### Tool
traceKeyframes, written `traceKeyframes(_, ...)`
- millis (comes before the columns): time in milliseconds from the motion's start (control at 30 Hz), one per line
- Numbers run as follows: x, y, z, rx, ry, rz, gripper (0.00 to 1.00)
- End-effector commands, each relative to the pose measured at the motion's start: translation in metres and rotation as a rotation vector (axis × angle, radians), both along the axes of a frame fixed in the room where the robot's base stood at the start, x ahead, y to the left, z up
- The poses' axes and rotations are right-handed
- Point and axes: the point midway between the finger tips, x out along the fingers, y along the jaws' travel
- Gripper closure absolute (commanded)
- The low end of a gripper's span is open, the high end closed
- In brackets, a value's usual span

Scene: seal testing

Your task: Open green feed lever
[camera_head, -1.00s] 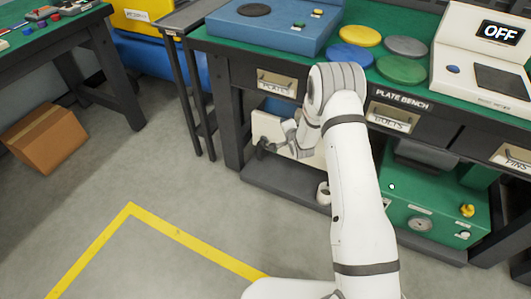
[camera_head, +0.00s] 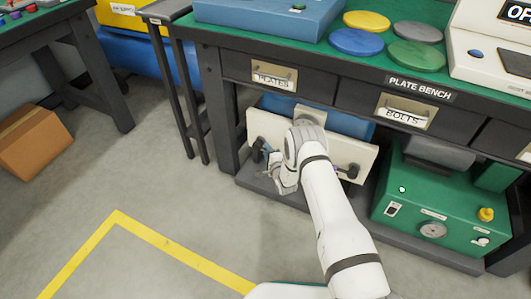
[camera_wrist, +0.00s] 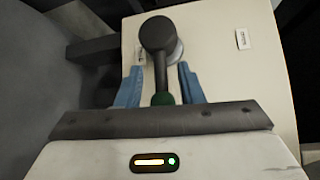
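A cream panel (camera_head: 353,154) stands under the plate bench, with a dark lever at its left side and another dark lever (camera_head: 349,171) at its right. In the wrist view a black lever (camera_wrist: 158,70) with a round dark hub at its top runs down the cream panel (camera_wrist: 215,55). Its lower end is green (camera_wrist: 163,98). My gripper (camera_wrist: 159,72) is open, with one blue finger on each side of this lever and visible gaps to both. In the head view my gripper (camera_head: 279,176) is at the panel's left lever; my arm hides part of the panel.
A green unit (camera_head: 420,205) with a gauge and yellow knob stands right of the panel on the lower shelf. Bench drawers (camera_head: 272,76) hang above. A bench leg (camera_head: 226,125) is close on the left. The floor (camera_head: 170,190) in front is clear.

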Motion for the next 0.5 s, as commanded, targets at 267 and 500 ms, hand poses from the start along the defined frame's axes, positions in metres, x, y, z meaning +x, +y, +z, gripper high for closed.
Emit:
traceKeyframes(267,0.0147,0.0105,-0.0026,-0.001,0.0,0.004,0.66)
traceKeyframes(500,0.0144,0.0108,-0.0021,-0.002,0.001,0.005,0.7)
